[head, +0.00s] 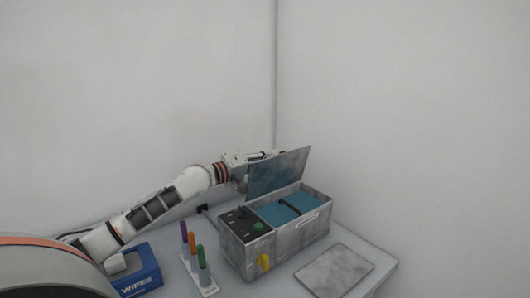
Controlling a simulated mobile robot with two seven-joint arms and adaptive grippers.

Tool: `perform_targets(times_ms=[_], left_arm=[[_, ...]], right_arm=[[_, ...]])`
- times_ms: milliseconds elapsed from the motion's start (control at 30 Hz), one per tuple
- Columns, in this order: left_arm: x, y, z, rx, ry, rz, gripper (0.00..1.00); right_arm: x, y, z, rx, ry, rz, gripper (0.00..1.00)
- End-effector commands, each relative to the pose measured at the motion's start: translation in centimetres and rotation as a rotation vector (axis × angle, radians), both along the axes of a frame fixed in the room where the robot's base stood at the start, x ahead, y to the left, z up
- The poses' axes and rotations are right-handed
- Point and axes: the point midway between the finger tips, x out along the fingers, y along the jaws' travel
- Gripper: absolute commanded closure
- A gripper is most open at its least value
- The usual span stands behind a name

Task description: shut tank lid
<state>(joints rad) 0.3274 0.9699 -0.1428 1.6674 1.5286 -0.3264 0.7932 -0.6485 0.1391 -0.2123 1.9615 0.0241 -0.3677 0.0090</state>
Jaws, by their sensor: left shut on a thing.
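The tank (291,244) is a grey box on the table with blue surfaces inside, a dark control panel at its left end and a yellow tap low on its front. Its grey lid (278,172) stands raised along the back edge, tilted, so the tank is open. My left gripper (268,155) is at the lid's upper left part, shut on the lid. Its fingertips are small and partly hidden behind the lid. My right gripper is not in view.
A blue wipes box (139,277) and a white rack (207,289) with purple, orange and green handled tools stand left of the tank. A flat grey plate (334,271) lies to its right. White walls meet behind the table.

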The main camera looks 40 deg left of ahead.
Motion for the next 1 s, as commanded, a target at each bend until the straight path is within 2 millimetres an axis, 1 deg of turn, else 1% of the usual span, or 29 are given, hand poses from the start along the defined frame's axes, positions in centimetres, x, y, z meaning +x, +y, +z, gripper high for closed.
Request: perform_targets(times_ms=[33, 233, 767, 800, 833, 1000], left_arm=[[-0.1, -0.3, 0.0, 0.026, -0.003, 0.000, 1.00], [-0.3, -1.1, -0.1, 0.089, -0.022, 0.001, 1.00], [-0.4, -1.3, -0.2, 0.113, -0.030, 0.002, 1.00], [-0.4, -1.3, -0.2, 0.113, -0.030, 0.002, 0.80], [-0.4, -1.3, -0.2, 0.112, -0.030, 0.002, 0.74], [-0.4, -1.4, -0.1, 0.111, -0.030, 0.001, 0.74]], right_arm=[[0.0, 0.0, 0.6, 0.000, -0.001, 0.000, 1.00], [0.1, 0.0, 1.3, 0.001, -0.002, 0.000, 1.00], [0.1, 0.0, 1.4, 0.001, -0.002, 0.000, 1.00], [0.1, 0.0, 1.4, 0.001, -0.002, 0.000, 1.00], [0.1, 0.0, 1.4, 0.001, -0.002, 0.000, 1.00], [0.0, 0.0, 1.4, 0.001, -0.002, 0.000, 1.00]])
